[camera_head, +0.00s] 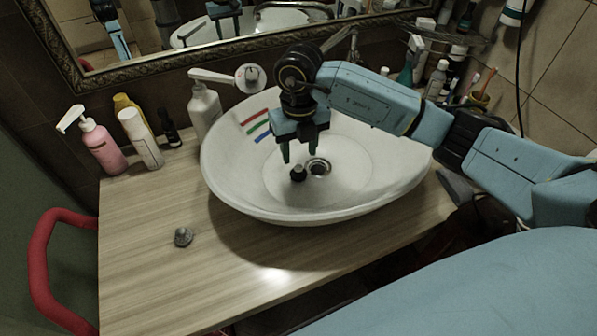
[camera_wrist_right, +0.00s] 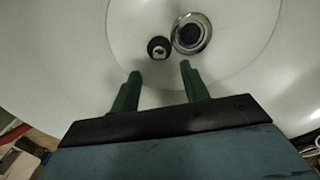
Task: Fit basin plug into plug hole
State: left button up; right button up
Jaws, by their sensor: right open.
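A small dark basin plug (camera_head: 297,173) sits on the white floor of the basin (camera_head: 225,183). It is just left of the metal-rimmed plug hole (camera_head: 319,167), which looks uncovered. My right gripper (camera_head: 299,158) points down into the basin above the plug, with its fingers apart and nothing between them. In the right wrist view, the plug (camera_wrist_right: 158,47) lies beyond the fingertips of my right gripper (camera_wrist_right: 160,70), roughly in line with the gap between them. The plug hole (camera_wrist_right: 191,34) is right beside it there. My left gripper is not in view.
A grey metal knob-like piece (camera_head: 183,237) lies on the wooden counter (camera_head: 140,270). Pink (camera_head: 97,145) and white (camera_head: 141,138) bottles stand at the left, and a pump bottle (camera_head: 204,107) behind the basin. Several toiletries crowd the back right. The front counter is mostly clear.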

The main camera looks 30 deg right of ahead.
aim_at(299, 167)
jog(key=f, duration=0.5)
jog(key=shift+w+f, duration=0.2)
jog(key=shift+f, duration=0.1)
jog(key=shift+c, duration=0.3)
grip_shut()
